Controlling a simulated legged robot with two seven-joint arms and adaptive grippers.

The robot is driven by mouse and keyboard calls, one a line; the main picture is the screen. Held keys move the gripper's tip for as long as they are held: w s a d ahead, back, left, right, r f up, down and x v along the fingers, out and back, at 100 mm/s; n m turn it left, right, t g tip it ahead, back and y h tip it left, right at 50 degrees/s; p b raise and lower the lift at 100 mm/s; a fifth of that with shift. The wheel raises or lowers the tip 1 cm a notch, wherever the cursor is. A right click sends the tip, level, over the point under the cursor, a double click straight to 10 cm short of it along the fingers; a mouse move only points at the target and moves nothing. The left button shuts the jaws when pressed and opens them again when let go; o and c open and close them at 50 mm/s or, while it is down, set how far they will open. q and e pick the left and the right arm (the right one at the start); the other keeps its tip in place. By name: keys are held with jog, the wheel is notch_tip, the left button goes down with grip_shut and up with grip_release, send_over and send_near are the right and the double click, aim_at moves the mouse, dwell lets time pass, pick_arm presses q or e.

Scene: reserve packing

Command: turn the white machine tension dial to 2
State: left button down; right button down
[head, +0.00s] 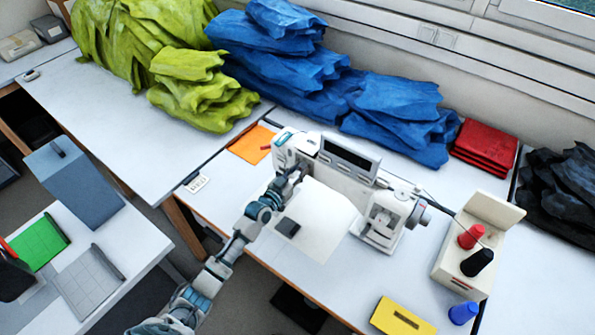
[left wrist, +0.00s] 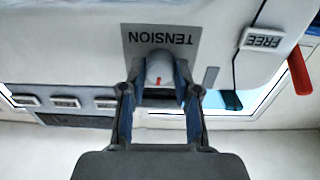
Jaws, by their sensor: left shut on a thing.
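The white sewing machine (head: 335,165) stands on the table in the head view. My left gripper (head: 291,174) is at the left end of the machine. In the left wrist view, my left gripper (left wrist: 161,84) is shut on the tension dial (left wrist: 159,66), one finger on each side. The dial is a pale knob with a red mark pointing down in the picture. The grey TENSION label (left wrist: 160,39) above it appears upside down. No dial numbers can be read. In the head view the gripper hides the dial. My right gripper is not in view.
A FREE tag (left wrist: 263,41) and a red handle (left wrist: 299,71) are right of the dial in the left wrist view. A thread box (head: 478,235) with red and black spools stands right of the machine. Blue cloth (head: 330,85) is piled behind it.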

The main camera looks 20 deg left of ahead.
pick_arm(q)
jog(key=shift+r, duration=0.3)
jog(key=shift+w+a, duration=0.1)
dwell(1.1)
jog(key=c, duration=0.9)
grip_release()
jog(key=shift+c, duration=0.2)
jog(key=shift+o, duration=0.5)
jog(key=shift+w+f, duration=0.1)
jog(key=shift+f, duration=0.1)
jog(key=v, duration=1.2)
